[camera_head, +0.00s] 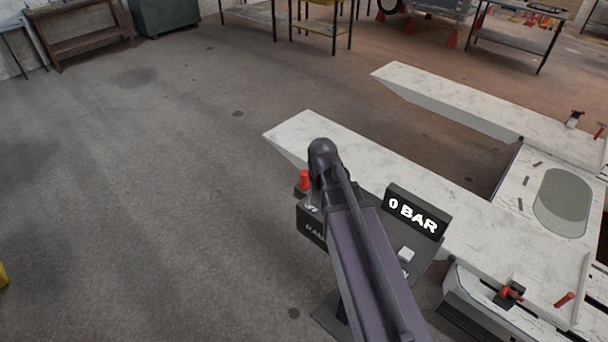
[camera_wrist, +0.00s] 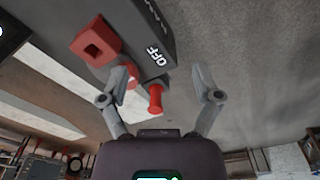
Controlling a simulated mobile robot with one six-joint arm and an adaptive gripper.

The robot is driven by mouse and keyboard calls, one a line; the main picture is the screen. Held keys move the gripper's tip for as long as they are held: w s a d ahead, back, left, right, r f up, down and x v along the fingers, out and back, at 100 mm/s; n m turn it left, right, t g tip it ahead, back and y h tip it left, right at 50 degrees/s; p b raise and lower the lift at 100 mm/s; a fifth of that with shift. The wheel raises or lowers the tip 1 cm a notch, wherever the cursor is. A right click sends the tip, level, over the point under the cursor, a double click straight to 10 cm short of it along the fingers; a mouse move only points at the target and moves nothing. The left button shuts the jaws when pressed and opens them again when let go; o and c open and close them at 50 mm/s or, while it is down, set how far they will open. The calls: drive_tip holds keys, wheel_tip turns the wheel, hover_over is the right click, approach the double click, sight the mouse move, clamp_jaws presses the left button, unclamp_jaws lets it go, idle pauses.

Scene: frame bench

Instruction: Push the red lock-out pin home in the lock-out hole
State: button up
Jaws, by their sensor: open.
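The red pin (camera_wrist: 155,98) stands out from a dark box (camera_wrist: 150,25) marked OFF in the wrist view. Its outer end points towards my gripper, and its inner end meets or nearly meets the box face. The hole itself is hidden. My gripper (camera_wrist: 161,74) is open, with one finger on each side of the pin and a gap to each. The left fingertip overlaps another red part (camera_wrist: 133,76). In the head view a red part (camera_head: 304,179) shows on the box, left of my arm; I cannot tell which one.
A square red block (camera_wrist: 95,42) sits on the box near the left finger. A display reading 0 BAR (camera_head: 418,212) and a white button (camera_head: 406,254) stand right of my arm. A long pale beam (camera_head: 400,175) lies behind. Floor at left is clear.

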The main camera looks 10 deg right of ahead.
sight(305, 172)
drive_tip(key=w+r+n, duration=0.1)
drive_tip(key=w+n, duration=0.4)
drive_tip(key=w, duration=1.6)
drive_tip(key=shift+w+n+g, duration=0.15)
drive_tip(key=shift+n+g, duration=0.15)
drive_tip(key=shift+n, duration=0.1)
wheel_tip(305, 172, down, 8)
drive_tip(key=b, duration=0.8)
drive_tip(key=shift+f, duration=0.25)
drive_tip(key=shift+f+b, duration=0.1)
drive_tip(key=shift+b, duration=0.2)
drive_tip(key=shift+a+f+b, duration=0.1)
drive_tip(key=shift+f+b, duration=2.35)
drive_tip(key=shift+f, duration=0.05)
clamp_jaws()
